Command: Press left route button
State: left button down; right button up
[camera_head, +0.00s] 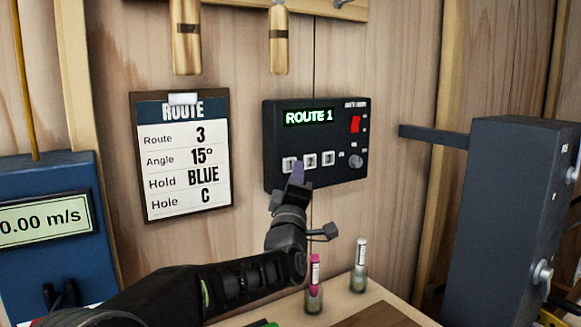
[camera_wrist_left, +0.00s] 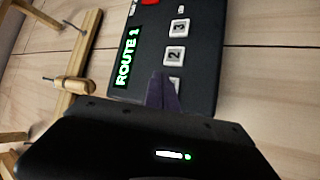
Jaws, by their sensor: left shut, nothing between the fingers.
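A black control box (camera_head: 320,177) hangs on the wooden wall, its green display (camera_head: 309,117) reading "ROUTE 1". Below the display is a row of white buttons: the left button (camera_head: 290,163), the middle button (camera_head: 310,160) and the right button (camera_head: 328,158). The left wrist view shows the buttons marked 2 (camera_wrist_left: 175,56) and 3 (camera_wrist_left: 180,29). My left gripper (camera_head: 297,173) is shut and empty, its purple fingertips at the left button and partly covering it. I cannot tell whether they touch it. My right gripper is not in view.
A route card (camera_head: 183,157) reading Route 3 hangs left of the box. A red switch (camera_head: 355,124) and a knob (camera_head: 355,161) sit on the box's right side. Two small vials (camera_head: 314,297) (camera_head: 359,280) stand below. A large dark unit (camera_head: 500,215) stands at right.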

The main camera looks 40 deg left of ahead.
pick_arm(q)
jog(key=shift+s+d+b, duration=0.25)
jog(key=shift+d+b, duration=0.05)
jog(key=shift+d, duration=0.5)
jog(key=shift+s+d+b, duration=0.2)
jog(key=shift+d+b, duration=0.05)
jog(key=shift+d, duration=0.55)
jog(key=shift+s+d+b, duration=0.25)
jog(key=shift+d+b, duration=0.05)
jog(key=shift+d, duration=0.5)
